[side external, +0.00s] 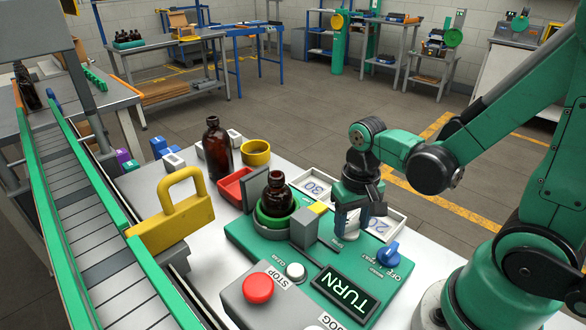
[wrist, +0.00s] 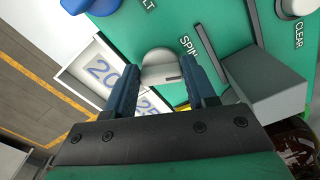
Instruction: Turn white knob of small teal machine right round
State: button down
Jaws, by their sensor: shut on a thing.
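The small teal machine (side external: 268,240) stands on the white table and carries a dark display reading TURN (side external: 345,291). My gripper (wrist: 163,72) is shut on the white knob, one blue-grey finger on each side. A small amber bottle (side external: 278,190) stands upright in the machine's green ring holder.
A blue knob (side external: 389,253) is right of my gripper, and a white button (side external: 295,271) is in front. A grey box with a red STOP button (side external: 258,288) stands nearer. A yellow padlock shape (side external: 175,217), a tall amber bottle (side external: 217,148) and numbered trays (side external: 392,222) are around.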

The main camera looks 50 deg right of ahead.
aim_at(350, 225)
jog(key=m, duration=0.4)
jog(key=shift+a, duration=0.1)
jog(key=shift+w+m, duration=0.15)
jog(key=shift+m, duration=1.75)
jog(key=shift+c, duration=1.4)
grip_release()
jog(key=shift+r, duration=0.1)
jog(key=shift+r, duration=2.75)
